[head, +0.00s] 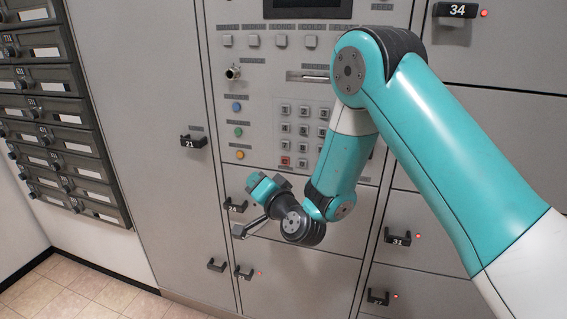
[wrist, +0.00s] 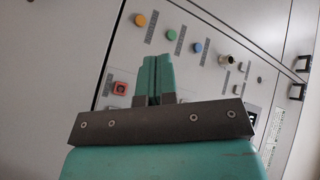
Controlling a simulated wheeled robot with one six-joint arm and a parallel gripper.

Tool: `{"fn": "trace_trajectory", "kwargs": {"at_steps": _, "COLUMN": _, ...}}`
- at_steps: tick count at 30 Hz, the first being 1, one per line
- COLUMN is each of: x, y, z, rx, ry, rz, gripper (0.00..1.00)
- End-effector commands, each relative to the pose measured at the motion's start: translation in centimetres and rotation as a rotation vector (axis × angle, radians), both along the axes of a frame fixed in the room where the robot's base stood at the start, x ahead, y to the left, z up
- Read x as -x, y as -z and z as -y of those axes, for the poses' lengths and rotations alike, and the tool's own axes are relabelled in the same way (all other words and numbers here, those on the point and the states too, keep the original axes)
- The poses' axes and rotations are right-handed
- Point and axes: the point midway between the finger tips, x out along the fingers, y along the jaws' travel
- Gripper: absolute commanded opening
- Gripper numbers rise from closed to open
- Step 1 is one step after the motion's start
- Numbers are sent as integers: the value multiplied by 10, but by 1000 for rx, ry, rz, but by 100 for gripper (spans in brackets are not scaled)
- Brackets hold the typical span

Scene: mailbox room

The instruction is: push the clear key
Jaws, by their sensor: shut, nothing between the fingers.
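The keypad (head: 302,122) is on the grey panel, with several pale keys. One red key (head: 285,161) sits at its bottom left corner. I take it as the clear key, but its mark is too small to read. In the wrist view the red-rimmed key (wrist: 120,87) is left of my fingers, apart from them. My gripper (wrist: 157,60) has its two teal fingers together, empty, pointing towards the panel. In the head view my gripper (head: 253,181) is below and left of the red key. My forearm hides the keypad's lower right part.
Orange (head: 240,155), green (head: 238,132) and blue (head: 237,107) buttons stand in a column left of the keypad. A key lock (head: 233,73) sticks out above them. Locker handles (head: 193,142) project from the doors around. Dark mailboxes (head: 50,110) are at the left.

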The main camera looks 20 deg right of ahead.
Motion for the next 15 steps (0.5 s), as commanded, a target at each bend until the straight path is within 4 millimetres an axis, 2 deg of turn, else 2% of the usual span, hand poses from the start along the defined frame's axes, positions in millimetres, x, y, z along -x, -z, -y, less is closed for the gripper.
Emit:
{"fn": "trace_trajectory", "kwargs": {"at_steps": 1, "x": -2, "y": 9, "z": 9, "rx": -41, "ry": 23, "rz": 49, "gripper": 0}}
{"fn": "trace_trajectory", "kwargs": {"at_steps": 6, "x": -1, "y": 20, "z": 24, "rx": -118, "ry": 95, "rz": 165, "gripper": 0}}
{"fn": "trace_trajectory", "kwargs": {"at_steps": 15, "x": 0, "y": 22, "z": 30, "rx": -136, "ry": 114, "rz": 192, "gripper": 0}}
